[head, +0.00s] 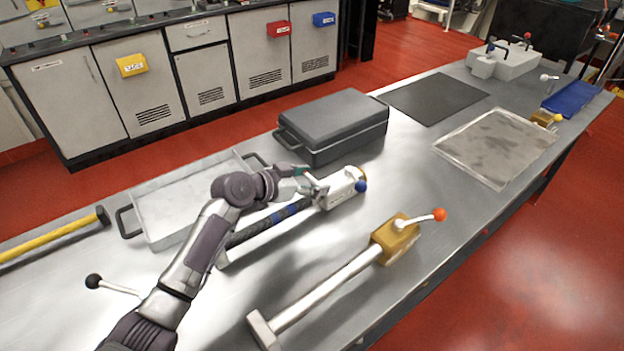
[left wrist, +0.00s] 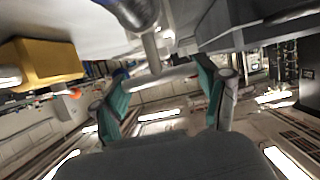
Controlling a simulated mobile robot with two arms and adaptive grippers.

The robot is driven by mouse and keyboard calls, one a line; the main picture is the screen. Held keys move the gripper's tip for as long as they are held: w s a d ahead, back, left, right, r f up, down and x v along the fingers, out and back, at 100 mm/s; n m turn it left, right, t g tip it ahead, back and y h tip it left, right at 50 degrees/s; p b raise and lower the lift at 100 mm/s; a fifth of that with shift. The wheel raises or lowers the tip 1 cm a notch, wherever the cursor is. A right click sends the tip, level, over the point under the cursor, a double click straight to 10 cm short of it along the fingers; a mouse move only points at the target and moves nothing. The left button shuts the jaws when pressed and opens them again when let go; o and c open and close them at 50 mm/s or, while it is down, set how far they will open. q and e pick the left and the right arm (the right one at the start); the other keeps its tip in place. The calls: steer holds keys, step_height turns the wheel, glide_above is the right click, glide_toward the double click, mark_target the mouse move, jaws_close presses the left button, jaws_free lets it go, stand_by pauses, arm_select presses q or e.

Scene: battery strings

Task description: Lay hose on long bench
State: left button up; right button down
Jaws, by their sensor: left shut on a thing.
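My left gripper (head: 312,188) is beside this block, above the banded length. In the left wrist view, a pale bar (left wrist: 165,78) crosses between the green finger pads of my gripper (left wrist: 162,98). I cannot tell whether this bar belongs to the white block. My right gripper is out of view.
A grey case (head: 335,118) and a shallow tray (head: 160,188) stand behind my arm. A brass block with an orange-tipped lever (head: 395,238) lies in front on a pale pipe. A yellow-handled tool (head: 50,236) lies left. A black mat (head: 435,97) and clear sheet (head: 497,145) lie right.

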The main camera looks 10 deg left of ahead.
arm_select(q)
steer(key=shift+w, duration=0.1)
steer(key=o, duration=1.7)
steer(key=shift+r, duration=0.1)
steer(key=shift+o, duration=0.7)
steer(key=shift+f, duration=0.35)
step_height(320, 180, up, 10)
steer(key=shift+r, duration=0.15)
